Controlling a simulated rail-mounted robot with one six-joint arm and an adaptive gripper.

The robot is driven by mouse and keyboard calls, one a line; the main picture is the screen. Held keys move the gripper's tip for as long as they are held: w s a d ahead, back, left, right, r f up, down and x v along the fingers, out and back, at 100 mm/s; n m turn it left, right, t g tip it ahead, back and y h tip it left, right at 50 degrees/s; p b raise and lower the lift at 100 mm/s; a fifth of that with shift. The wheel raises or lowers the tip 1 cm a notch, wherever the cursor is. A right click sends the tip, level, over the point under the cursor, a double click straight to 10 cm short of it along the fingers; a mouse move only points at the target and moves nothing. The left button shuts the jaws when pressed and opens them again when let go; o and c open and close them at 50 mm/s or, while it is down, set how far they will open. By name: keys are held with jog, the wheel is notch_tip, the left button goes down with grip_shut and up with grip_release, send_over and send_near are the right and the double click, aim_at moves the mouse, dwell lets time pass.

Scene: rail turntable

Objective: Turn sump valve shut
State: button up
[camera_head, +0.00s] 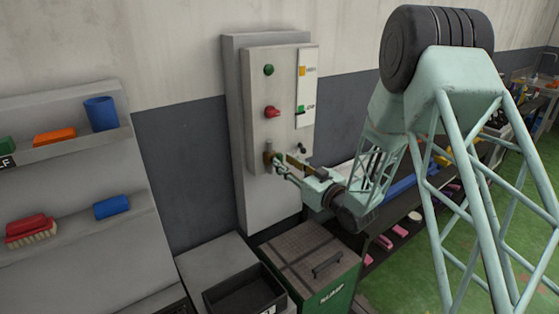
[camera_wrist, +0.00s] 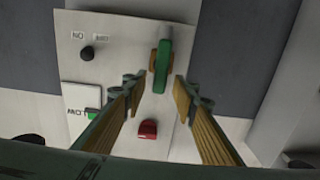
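A green lever handle (camera_wrist: 164,62) sticks out from the panel in the wrist view, with a brown fitting beside it. I take it for the sump valve; no label on it is readable. My gripper (camera_wrist: 158,84) is open, with one finger on each side of the handle's lower end. No clear contact shows. In the head view my gripper (camera_head: 283,167) is at the lower part of the wall panel (camera_head: 257,125), beside a brown fitting (camera_head: 268,159). The green handle cannot be made out there.
A red knob (camera_head: 272,112) and a green button (camera_head: 269,70) sit higher on the panel; the red knob (camera_wrist: 148,129) is between my fingers in the wrist view. A black knob (camera_wrist: 87,53) is nearby. A green-fronted box (camera_head: 330,285) stands below, and shelves (camera_head: 70,150) are left.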

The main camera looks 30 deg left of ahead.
aim_at(282, 161)
jog(key=shift+x, duration=1.8)
jog(key=c, duration=0.8)
